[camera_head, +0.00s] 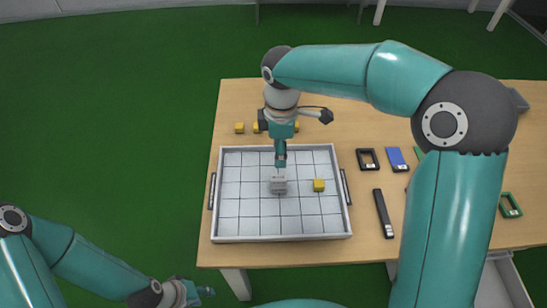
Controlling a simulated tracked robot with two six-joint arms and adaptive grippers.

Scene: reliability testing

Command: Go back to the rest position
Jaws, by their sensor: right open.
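My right gripper (280,160) hangs over the far half of a white gridded tray (240,228), pointing down. It is open, just above and behind a small grey block (278,185) that sits in the tray. From this angle I cannot tell whether the fingers touch the block. My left gripper (203,293) is low at the bottom left, off the table's front edge, over the green floor. Its fingers are too small to tell open from shut.
A yellow block (319,185) sits in the tray. More yellow blocks (239,128) stand behind it on the wooden table (240,95). A black frame (367,159), blue piece (396,159), dark bar (383,213) and green frame (510,205) lie to the right.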

